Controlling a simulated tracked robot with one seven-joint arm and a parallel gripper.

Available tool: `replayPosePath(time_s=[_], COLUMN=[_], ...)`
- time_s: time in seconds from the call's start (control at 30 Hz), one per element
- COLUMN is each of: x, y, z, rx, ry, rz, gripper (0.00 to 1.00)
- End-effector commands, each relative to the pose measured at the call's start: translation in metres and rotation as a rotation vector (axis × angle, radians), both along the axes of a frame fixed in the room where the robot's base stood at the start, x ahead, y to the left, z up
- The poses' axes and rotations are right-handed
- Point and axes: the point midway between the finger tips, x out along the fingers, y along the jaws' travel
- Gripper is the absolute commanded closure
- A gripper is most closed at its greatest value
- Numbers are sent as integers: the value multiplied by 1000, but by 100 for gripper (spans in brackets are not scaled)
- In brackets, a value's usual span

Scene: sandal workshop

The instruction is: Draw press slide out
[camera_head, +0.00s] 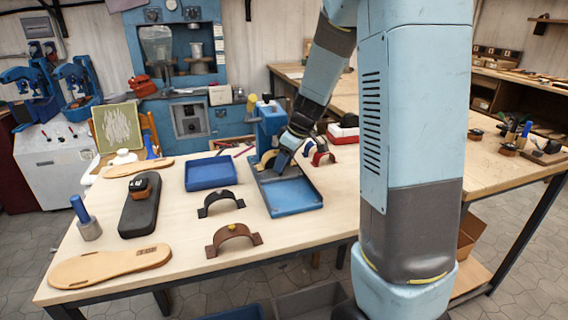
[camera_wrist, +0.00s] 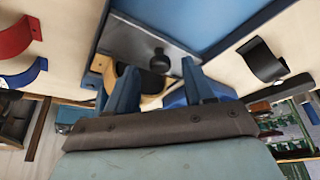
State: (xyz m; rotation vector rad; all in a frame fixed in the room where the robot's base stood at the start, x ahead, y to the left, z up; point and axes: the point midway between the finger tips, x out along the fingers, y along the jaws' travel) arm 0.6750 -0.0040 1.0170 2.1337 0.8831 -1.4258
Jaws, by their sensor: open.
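The blue press (camera_head: 268,122) stands on the bench near its back, partly hidden behind my arm. A shallow blue tray-like bed (camera_head: 292,194) lies in front of it, toward the near edge. In the wrist view a grey metal plate (camera_wrist: 125,42) with a black knob (camera_wrist: 160,62) shows at the end of this blue bed (camera_wrist: 212,15); I take the plate for the slide. My gripper (camera_head: 281,158) points down beside the press. In the wrist view my gripper (camera_wrist: 160,68) is open, with one finger on each side of the knob. Whether the fingers touch it is unclear.
A tan strap (camera_wrist: 127,84) lies close by the left finger. A black strap (camera_head: 220,202) and a brown strap (camera_head: 234,239) stand left of the bed. A blue tray (camera_head: 210,173) is further left. Red strap (camera_head: 319,153) stands to the right.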

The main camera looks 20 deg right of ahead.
Motion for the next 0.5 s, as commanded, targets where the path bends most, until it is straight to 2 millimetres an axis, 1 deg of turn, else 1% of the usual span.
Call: replayPosePath(time_s=[0.03, 0.2, 0.47, 0.5], x=[1, 3, 3, 3], y=[2, 4, 4, 4], z=[-5, -11, -12, -12], rx=[0, 0, 0, 0], ry=[3, 0, 0, 0], rz=[1, 1, 1, 1], gripper=[48, 48, 48, 50])
